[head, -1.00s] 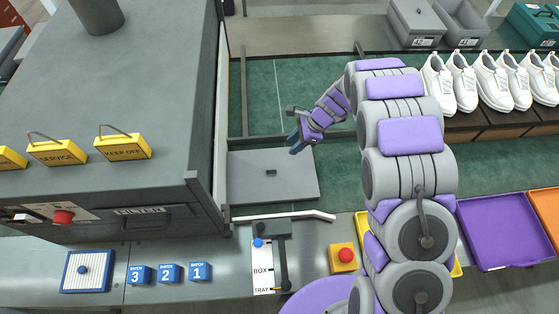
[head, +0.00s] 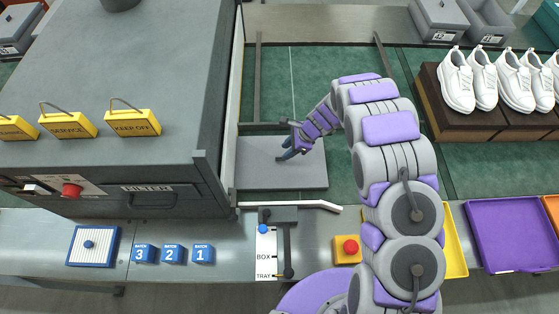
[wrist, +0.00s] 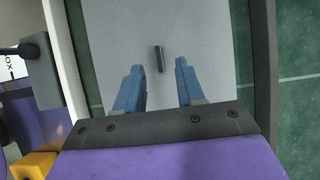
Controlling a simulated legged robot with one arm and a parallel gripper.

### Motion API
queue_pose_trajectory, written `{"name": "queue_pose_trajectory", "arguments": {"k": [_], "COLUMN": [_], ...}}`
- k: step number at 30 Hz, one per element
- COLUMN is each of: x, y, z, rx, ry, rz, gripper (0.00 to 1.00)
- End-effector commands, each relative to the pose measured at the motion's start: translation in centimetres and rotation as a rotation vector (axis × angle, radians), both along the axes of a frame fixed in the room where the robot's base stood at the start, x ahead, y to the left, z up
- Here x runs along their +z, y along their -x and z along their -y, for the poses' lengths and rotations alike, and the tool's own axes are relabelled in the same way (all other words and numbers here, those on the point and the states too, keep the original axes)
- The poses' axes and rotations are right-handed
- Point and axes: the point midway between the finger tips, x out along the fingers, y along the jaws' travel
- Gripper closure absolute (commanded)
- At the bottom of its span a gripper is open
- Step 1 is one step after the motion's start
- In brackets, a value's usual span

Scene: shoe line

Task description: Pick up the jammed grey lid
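The grey lid (head: 255,177) is a flat plate lying at the mouth of the grey machine, beside a white bent rail. It also fills the middle of the wrist view (wrist: 110,30), where its small dark handle (wrist: 158,58) stands up from the plate. My gripper (head: 288,154) is over the lid and hides the handle in the head view. In the wrist view my gripper (wrist: 158,67) is open, with one blue finger on each side of the handle. I cannot tell how high the fingers are above the plate.
The grey machine (head: 150,75) stands close on the left, with yellow tags on top. The white rail (head: 290,205) runs along the lid's near edge. A lever panel (head: 267,250) and a red button (head: 350,247) are nearer.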

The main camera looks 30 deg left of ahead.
Motion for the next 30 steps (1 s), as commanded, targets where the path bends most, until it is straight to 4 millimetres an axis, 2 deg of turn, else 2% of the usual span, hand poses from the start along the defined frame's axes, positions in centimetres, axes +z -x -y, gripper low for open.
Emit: {"name": "queue_pose_trajectory", "arguments": {"k": [9, 17, 27, 30], "x": [-4.4, -4.6, -4.5, -4.5], "y": [0.9, 0.9, 0.9, 0.9], "z": [-1.5, -1.7, -1.5, -1.6], "rx": [0.0, 0.0, 0.0, -0.001], "ry": [0.006, 0.006, 0.004, 0.005], "rz": [-0.004, -0.001, -0.001, 0.0], "gripper": [0.62, 0.62, 0.94, 1.0]}}
